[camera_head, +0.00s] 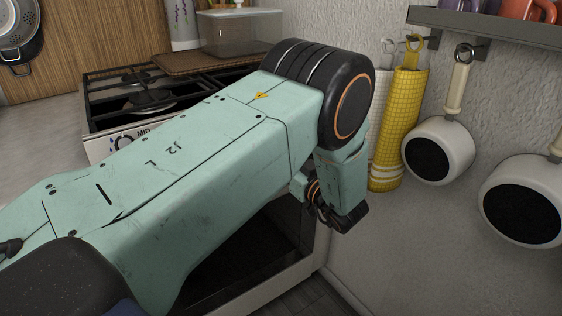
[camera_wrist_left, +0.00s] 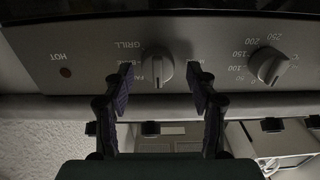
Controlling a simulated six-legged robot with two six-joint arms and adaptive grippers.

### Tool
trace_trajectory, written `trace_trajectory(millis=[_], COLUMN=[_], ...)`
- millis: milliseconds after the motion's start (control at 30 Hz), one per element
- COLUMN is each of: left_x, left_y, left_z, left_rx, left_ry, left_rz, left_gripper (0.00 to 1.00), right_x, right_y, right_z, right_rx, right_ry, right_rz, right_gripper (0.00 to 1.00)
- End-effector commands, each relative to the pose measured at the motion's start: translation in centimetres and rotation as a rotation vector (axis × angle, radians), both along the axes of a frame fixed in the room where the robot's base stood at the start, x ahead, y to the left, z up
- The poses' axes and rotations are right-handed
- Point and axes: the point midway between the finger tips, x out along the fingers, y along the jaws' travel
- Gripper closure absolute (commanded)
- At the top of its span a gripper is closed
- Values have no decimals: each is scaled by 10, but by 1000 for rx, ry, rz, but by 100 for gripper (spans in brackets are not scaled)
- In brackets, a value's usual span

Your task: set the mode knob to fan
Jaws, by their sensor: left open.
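The mode knob (camera_wrist_left: 158,68), a grey round knob with a raised grip bar, is on the oven's control panel (camera_wrist_left: 100,65) in the left wrist view, which appears upside down. The word GRILL is printed beside it; other lettering is partly covered by a finger. The grip bar stands roughly vertical in the picture. My left gripper (camera_wrist_left: 159,75) is open, with one dark finger on each side of the knob; I cannot tell whether they touch it. In the head view my left arm hides the mode knob and most of the panel.
A temperature knob (camera_wrist_left: 268,65) with numbers sits right of the mode knob in the wrist view.

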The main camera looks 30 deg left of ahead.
Motion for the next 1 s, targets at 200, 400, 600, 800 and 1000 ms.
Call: trace_trajectory(millis=[200,400,600,800,1000], left_x=[3,4,4,3,3], left_y=[3,2,2,2,3], left_z=[0,0,0,0,0], left_rx=[0,0,0,-1,-1], left_ry=[0,0,0,0,0], left_rz=[-1,-2,-2,-2,-1], left_gripper=[43,49,66,83,96], right_x=[0,0,0,0,0], right_y=[0,0,0,0,0], right_z=[-1,-1,-1,-1,-1], right_rx=[0,0,0,0,0], right_ry=[0,0,0,0,0], right_rz=[0,0,0,0,0], right_gripper=[60,60,60,60,60])
